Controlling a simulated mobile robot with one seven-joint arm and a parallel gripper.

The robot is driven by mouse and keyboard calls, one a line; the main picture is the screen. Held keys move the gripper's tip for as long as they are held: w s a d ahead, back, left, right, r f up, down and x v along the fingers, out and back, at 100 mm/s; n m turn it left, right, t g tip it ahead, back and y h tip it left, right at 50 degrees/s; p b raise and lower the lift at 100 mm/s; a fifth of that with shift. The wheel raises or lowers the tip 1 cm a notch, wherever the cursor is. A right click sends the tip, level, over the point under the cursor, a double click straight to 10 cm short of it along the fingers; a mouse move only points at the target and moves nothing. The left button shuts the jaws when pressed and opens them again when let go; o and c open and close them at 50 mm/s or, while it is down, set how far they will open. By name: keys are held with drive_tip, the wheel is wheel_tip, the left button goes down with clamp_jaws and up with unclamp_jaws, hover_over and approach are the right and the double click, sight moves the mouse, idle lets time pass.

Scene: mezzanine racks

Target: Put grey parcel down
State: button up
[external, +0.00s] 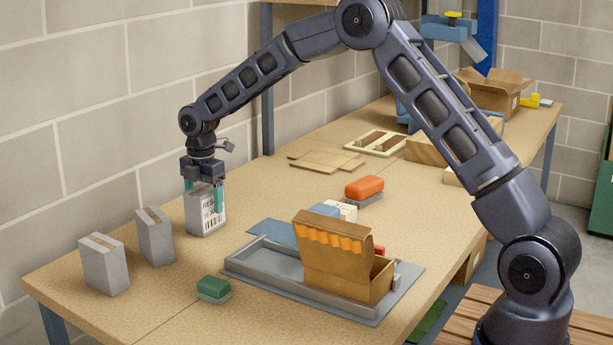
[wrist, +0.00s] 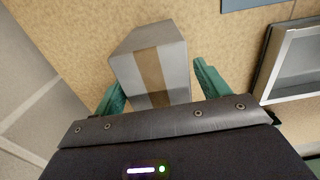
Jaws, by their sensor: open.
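A grey parcel (external: 207,214) with a white printed label stands upright on the wooden table, near the wall. My gripper (external: 204,197) is above it and reaches down around it, with one teal finger at each side. In the wrist view the grey parcel (wrist: 150,65), with a brown tape strip, lies between the two fingers of my gripper (wrist: 157,85). The jaws are open, with a gap showing on the right side. The parcel's lower part is hidden in the wrist view.
Two other grey parcels, one nearer (external: 105,265) and one farther (external: 155,237), stand left of it. A green block (external: 213,288) lies in front. A grey tray (external: 262,268) with an open brown box (external: 335,262) is to the right. The wall (external: 90,100) runs close behind.

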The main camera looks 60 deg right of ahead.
wheel_tip(320, 180, up, 12)
drive_tip(key=shift+f, duration=0.2)
drive_tip(key=s+a+r+m+t, duration=0.1)
drive_tip(key=s+r+m, duration=0.2)
drive_tip(key=s+r, duration=0.45)
drive_tip(key=s+a+r+m, duration=0.1)
drive_tip(key=s+r+m, duration=0.3)
drive_tip(key=s, duration=0.7)
drive_tip(key=s+a+r+m+t, duration=0.1)
drive_tip(key=s+r, duration=0.7)
drive_tip(key=s, duration=0.1)
drive_tip(key=s+f+m+t, duration=0.1)
drive_tip(key=s+m, duration=0.4)
drive_tip(key=s, duration=1)
drive_tip(key=s+f+m+t, duration=0.1)
drive_tip(key=s+f+m, duration=0.3)
drive_tip(key=s, duration=1.1)
drive_tip(key=shift+s+m+t, duration=0.3)
drive_tip(key=shift+m, duration=0.2)
drive_tip(key=shift+f, duration=0.1)
